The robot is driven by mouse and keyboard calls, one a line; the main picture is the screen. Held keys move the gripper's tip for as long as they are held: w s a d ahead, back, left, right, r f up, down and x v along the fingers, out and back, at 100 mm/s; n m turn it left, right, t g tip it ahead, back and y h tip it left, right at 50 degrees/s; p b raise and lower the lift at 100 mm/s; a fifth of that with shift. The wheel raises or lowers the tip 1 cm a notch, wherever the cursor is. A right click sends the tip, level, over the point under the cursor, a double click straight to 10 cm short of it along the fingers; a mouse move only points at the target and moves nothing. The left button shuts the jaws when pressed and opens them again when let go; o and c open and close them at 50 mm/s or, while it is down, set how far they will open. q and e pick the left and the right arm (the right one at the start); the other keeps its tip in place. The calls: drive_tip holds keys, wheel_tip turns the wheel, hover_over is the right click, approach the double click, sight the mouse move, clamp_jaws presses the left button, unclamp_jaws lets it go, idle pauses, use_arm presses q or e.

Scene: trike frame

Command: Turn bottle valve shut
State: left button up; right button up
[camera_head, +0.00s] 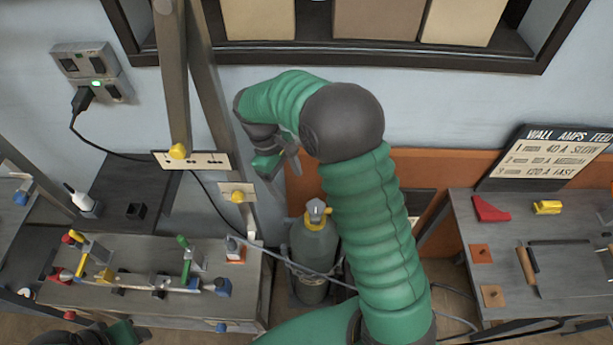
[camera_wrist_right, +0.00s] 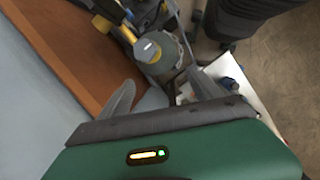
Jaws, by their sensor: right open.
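The gas bottle (camera_head: 314,250) is a grey-green cylinder standing upright on the floor between the two benches. Its valve (camera_head: 317,209) sits on top, with yellow and grey parts. My right gripper (camera_head: 290,163) is open and empty, up and to the left of the valve. In the right wrist view, the bottle (camera_wrist_right: 160,62) and its valve (camera_wrist_right: 148,48) lie beyond the spread fingers, apart from them. My right arm partly covers the bottle's right side. A green and dark part of my left arm shows at the lower left edge; its fingers cannot be made out.
The left workbench (camera_head: 150,306) holds clamps and small fixtures. Upright metal posts (camera_head: 173,80) stand behind it. The right bench (camera_head: 465,235) carries a red block, a yellow part and tools. A hose (camera_head: 300,268) runs across the bottle's front. An orange panel (camera_head: 465,170) lines the wall.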

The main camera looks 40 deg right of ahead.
wheel_tip(320, 180, up, 3)
drive_tip(key=w+d+g+p, duration=0.1)
drive_tip(key=w+d, duration=0.2)
drive_tip(key=p, duration=0.1)
approach(315, 205)
drive_tip(key=shift+n, duration=0.4)
drive_tip(key=p+x, duration=0.2)
drive_tip(key=x, duration=0.6)
drive_tip(key=shift+d+f, duration=0.1)
drive_tip(key=shift+s+f, duration=0.1)
drive_tip(key=shift+f, duration=0.05)
drive_tip(key=shift+a+h, duration=0.3)
drive_tip(key=shift+c, duration=0.4)
drive_tip(key=shift+d, duration=0.15)
drive_tip(key=c, duration=1.3)
use_arm(q)
drive_tip(key=w+v, duration=0.1)
drive_tip(key=v, duration=0.5)
drive_tip(key=shift+a+r, duration=0.2)
drive_tip(key=shift+a, duration=0.25)
